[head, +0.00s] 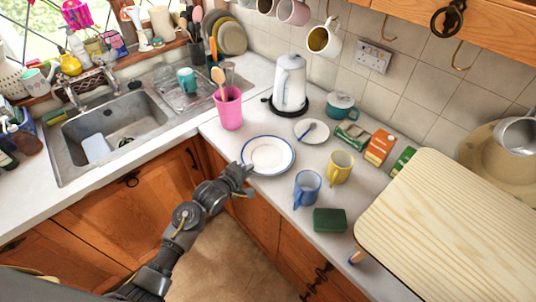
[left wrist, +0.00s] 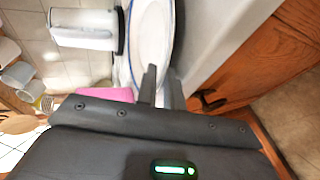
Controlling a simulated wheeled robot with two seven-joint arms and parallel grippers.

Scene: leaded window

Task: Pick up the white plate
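The white plate (head: 267,155) with a blue rim lies flat on the counter near its front edge in the head view. Part of it shows at the top of the left wrist view (left wrist: 152,40). My left gripper (head: 244,173) is at the plate's near left edge. In the left wrist view its two fingers (left wrist: 162,88) stand a small gap apart, with the plate's rim close to or between their tips. I cannot tell whether they touch it. My right gripper is not in view.
A pink cup (head: 229,109) with utensils stands behind the plate, and a small saucer (head: 311,131) to its right. A blue mug (head: 307,188), a yellow mug (head: 340,166) and a green sponge (head: 330,220) stand right. The sink (head: 110,125) is left.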

